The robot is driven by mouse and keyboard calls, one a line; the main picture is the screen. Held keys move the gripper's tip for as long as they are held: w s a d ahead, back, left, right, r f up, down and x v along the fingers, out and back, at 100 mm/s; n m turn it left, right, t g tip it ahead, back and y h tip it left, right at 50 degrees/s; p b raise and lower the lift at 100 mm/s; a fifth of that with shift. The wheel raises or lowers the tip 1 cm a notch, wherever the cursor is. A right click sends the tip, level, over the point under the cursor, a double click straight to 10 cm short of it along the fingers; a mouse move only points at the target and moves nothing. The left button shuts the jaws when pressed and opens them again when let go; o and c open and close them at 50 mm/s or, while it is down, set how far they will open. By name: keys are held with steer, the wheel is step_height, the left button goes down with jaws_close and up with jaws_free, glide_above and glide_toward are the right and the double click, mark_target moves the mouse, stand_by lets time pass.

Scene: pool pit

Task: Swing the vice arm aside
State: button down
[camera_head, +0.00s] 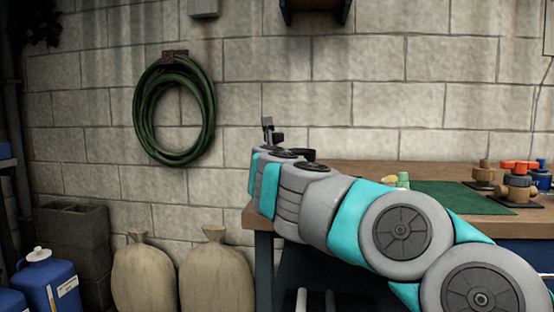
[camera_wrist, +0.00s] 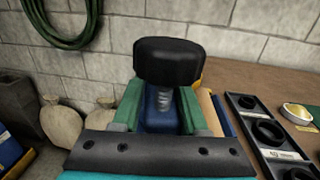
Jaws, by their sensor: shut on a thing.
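In the wrist view, a blue piece (camera_wrist: 160,112) with a threaded post and a wide black knob (camera_wrist: 169,61) on top stands between the two green fingers of my gripper (camera_wrist: 159,100). It looks to be the vice arm. My gripper is shut on it; the fingers flank the blue part below the knob. The dark bar of my gripper hides its lower end. In the head view my own arm hides the fingers and most of the vice; small dark parts (camera_head: 267,131) show above the arm's far end, over the bench's left end.
The wooden workbench (camera_head: 352,168) carries a green mat (camera_head: 440,196) and orange and brown fittings (camera_head: 517,180). A black tray with rings (camera_wrist: 267,132) lies right of my gripper. Sacks (camera_head: 215,275), concrete blocks (camera_head: 75,235) and a blue jug (camera_head: 47,280) stand left; a green hose (camera_head: 143,110) hangs on the wall.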

steer(key=shift+a+r+m+h, duration=0.1)
steer(key=shift+a+m+h, duration=0.35)
steer(key=shift+h, duration=0.45)
steer(key=shift+d+r+m+h, duration=0.15)
steer(key=shift+d+m+h, duration=0.05)
steer(key=shift+m+h, duration=0.1)
steer(key=c, duration=0.5)
jaws_free()
steer(key=shift+w, duration=0.15)
steer(key=shift+f, duration=0.2)
steer(key=shift+s+a+f+b, duration=0.1)
steer(key=shift+s+a+b, duration=0.2)
steer(key=shift+s, duration=0.45)
steer(key=shift+s+a, duration=0.25)
steer(key=shift+s, duration=1.3)
steer(key=shift+s+a, duration=0.2)
steer(key=shift+s, duration=1.35)
steer(key=shift+s, duration=0.1)
